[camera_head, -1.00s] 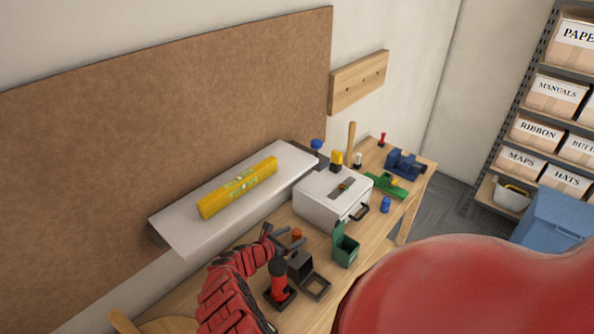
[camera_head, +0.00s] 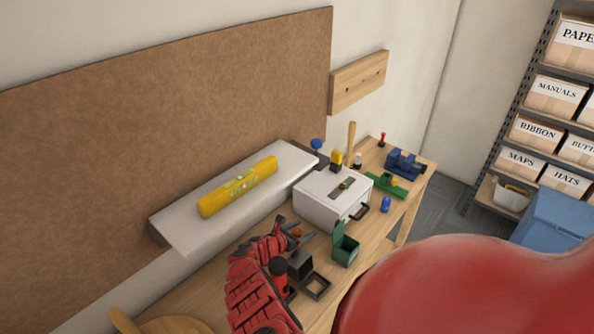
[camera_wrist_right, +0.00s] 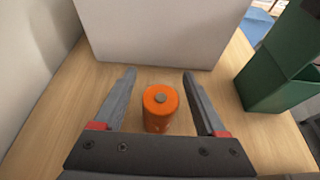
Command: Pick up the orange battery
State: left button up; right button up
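The orange battery (camera_wrist_right: 160,108) stands upright on the wooden workbench. In the right wrist view it sits between the two fingers of my right gripper (camera_wrist_right: 159,85), with a gap on each side. The fingers are open and reach past the battery. In the head view the battery (camera_head: 297,232) is a small orange spot by the tips of my right gripper (camera_head: 293,234), in front of the white box. The arm hides part of the bench there. My left gripper is not in view.
The white box (camera_head: 320,207) stands just beyond the battery. A shelf (camera_head: 180,228) holding a yellow level (camera_head: 238,187) overhangs the back.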

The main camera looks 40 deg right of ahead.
grip_shut()
jog(key=shift+r, duration=0.1)
dwell(0.3)
jog(key=shift+a+r, duration=0.15)
jog(key=shift+r, duration=0.65)
jog(key=shift+a+r, duration=0.4)
jog(key=shift+r, duration=0.45)
jog(key=a, duration=0.5)
jog(key=s+a+b, duration=0.1)
jog(key=a, duration=0.5)
jog(key=a+b, duration=0.1)
jog(key=a, duration=0.5)
jog(key=shift+s, duration=0.3)
